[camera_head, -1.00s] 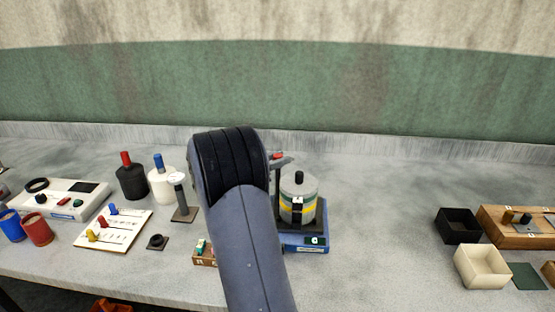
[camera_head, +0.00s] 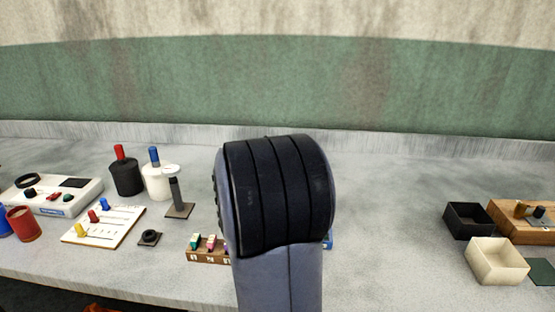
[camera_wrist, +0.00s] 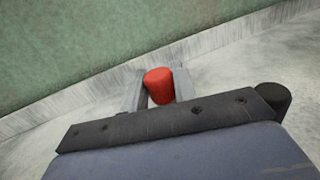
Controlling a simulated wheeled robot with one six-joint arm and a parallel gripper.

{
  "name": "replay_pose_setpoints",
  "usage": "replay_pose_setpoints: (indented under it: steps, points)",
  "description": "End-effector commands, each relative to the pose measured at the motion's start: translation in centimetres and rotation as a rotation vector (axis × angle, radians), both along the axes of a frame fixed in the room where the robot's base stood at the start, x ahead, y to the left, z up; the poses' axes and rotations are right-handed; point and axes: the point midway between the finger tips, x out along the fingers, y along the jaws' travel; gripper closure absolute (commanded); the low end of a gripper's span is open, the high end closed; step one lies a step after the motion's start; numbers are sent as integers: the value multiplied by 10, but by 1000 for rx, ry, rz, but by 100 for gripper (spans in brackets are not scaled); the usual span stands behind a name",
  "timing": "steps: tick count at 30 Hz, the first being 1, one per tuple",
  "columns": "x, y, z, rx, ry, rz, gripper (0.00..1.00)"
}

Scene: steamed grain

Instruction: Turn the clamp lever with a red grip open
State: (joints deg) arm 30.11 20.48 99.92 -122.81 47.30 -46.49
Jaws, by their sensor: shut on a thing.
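The red grip (camera_wrist: 159,86) of the clamp lever shows in the wrist view, between the two grey fingers of my gripper (camera_wrist: 158,88). The fingers are shut on it from left and right. The lever's arm and its base are hidden in both current views. In the head view my own arm covers the clamp device; only a small blue edge (camera_head: 329,242) shows to the right of my arm. A dark rounded knob (camera_wrist: 272,99) shows at the right of the wrist view, beside the gripper's bar.
On the left of the bench stand a black bottle (camera_head: 126,178), a white bottle (camera_head: 157,183), a post on a plate (camera_head: 175,195), a slider board (camera_head: 103,224) and a wooden block with coloured pieces (camera_head: 207,257). Black (camera_head: 468,221) and cream (camera_head: 497,262) boxes stand right. The bench between is clear.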

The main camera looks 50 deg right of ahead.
Motion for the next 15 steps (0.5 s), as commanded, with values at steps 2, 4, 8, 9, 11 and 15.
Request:
replay_pose_setpoints:
  steps: [2,4,8,9,11,15]
  points:
    - [-1,0,-2,-1,-2,19,96]
    - [-1,0,-1,-1,0,33,96]
    - [0,0,0,-1,0,46,96]
    - [0,0,0,-1,0,48,96]
    - [0,0,1,-1,0,50,96]
    - [0,0,1,-1,0,50,96]
